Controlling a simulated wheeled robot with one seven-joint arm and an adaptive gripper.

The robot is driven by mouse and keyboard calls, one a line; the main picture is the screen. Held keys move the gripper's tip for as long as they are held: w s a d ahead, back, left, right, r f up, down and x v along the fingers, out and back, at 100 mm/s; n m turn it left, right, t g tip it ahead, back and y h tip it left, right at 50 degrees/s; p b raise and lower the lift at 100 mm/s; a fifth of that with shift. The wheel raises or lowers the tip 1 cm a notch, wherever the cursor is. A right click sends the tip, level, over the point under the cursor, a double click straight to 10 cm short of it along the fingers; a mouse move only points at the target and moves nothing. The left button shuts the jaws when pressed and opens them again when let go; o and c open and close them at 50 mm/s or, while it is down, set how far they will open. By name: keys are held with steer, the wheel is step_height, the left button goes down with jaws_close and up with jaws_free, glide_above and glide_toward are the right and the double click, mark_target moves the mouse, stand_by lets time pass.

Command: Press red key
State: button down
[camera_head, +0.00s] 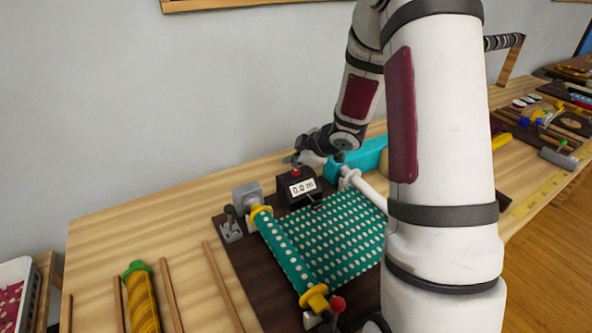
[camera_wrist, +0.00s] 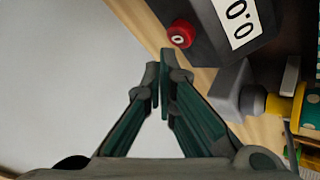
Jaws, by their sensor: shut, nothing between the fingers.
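The red key (camera_wrist: 180,33) is a small round red button with a pale mark, on the black counter box (camera_wrist: 205,30) in the wrist view. In the head view the red key (camera_head: 296,171) shows on top of the counter box (camera_head: 284,192), whose white display reads "0.0 m". My gripper (camera_wrist: 159,72) is shut and empty. In the wrist view its fingertips lie just below and left of the key, apart from it in the picture. In the head view my gripper (camera_head: 292,159) is just behind the key; the exact gap is hard to tell.
Green dotted fabric (camera_head: 325,238) lies beside the box, running from a roll. A red-knobbed handle (camera_head: 338,304) stands at the front. A grey block (camera_head: 247,194) is left of the box, and a teal object (camera_head: 358,160) is to its right. My arm hides part of the table.

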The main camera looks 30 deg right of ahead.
mark_target(294, 172)
step_height(294, 172, up, 5)
steer(key=p, duration=0.5)
steer(key=shift+p, duration=0.35)
stand_by(0.4)
